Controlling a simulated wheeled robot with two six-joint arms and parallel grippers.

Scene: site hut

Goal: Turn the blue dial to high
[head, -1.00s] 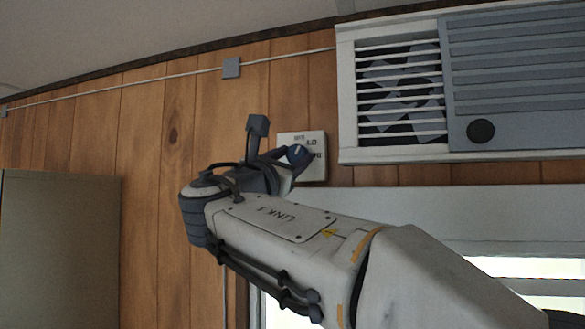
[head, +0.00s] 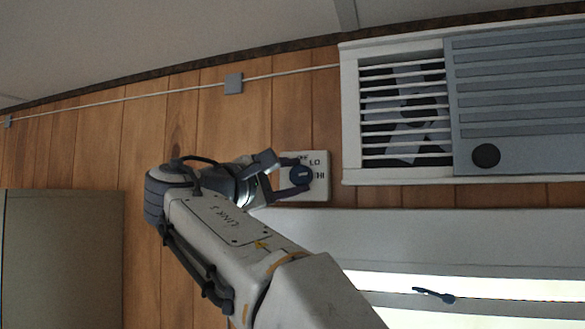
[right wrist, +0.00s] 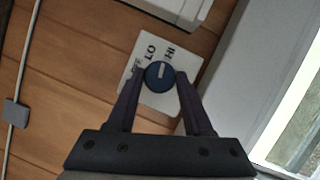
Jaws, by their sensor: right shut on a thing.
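The blue dial (head: 300,176) sits on a white wall plate (head: 321,190) marked OFF, LO and HI. In the right wrist view, the dial (right wrist: 158,76) shows a white pointer line aimed up the picture, leaning slightly right, between LO and HI and nearer HI. My right gripper (right wrist: 160,80) is shut on the dial, one finger on each side of it. In the head view, my right gripper (head: 283,176) reaches the dial from the left and hides part of the plate. The OFF label is partly covered. My left gripper is not in view.
A louvred heater or fan unit (head: 350,120) with a black knob (head: 486,155) is right of the plate. A window frame (head: 420,230) lies below. A cable with a grey box (head: 233,84) runs along the wood wall. A cabinet (head: 60,260) stands at left.

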